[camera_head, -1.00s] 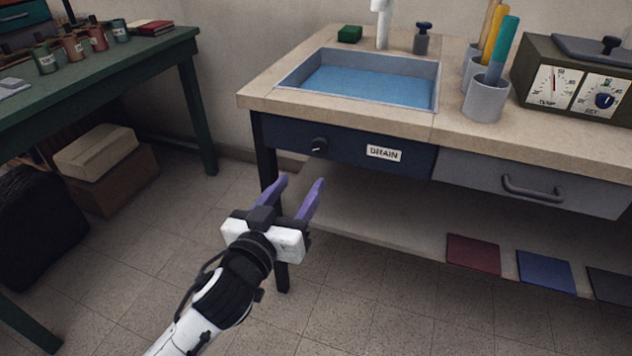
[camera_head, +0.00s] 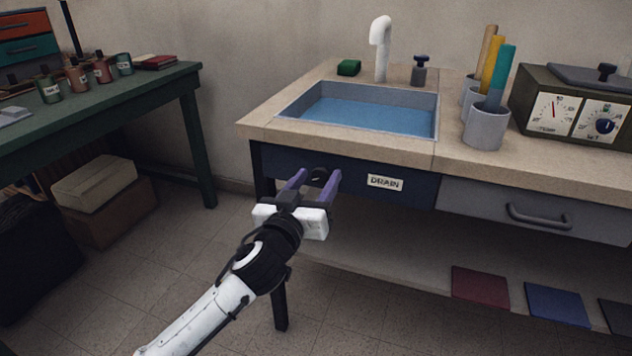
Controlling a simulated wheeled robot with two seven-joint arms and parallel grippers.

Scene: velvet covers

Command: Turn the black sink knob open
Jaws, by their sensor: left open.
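The black knob (camera_head: 319,173) is on the dark blue front panel (camera_head: 345,178) below the sink, left of the white DRAIN label (camera_head: 385,183). My left gripper (camera_head: 317,177) is open, and its two purple fingers show on either side of the knob. The knob is partly hidden by the gripper, and I cannot tell whether the fingers touch it. The sink (camera_head: 438,120) above holds blue water, with a white faucet (camera_head: 381,45) behind it. My right gripper is out of view.
A grey drawer with a handle (camera_head: 538,217) is right of the panel. Grey cups (camera_head: 485,127) holding colored rods and a dial box (camera_head: 575,105) stand on the counter. A table leg (camera_head: 279,300) is beside my left arm. A green table (camera_head: 150,87) stands at left.

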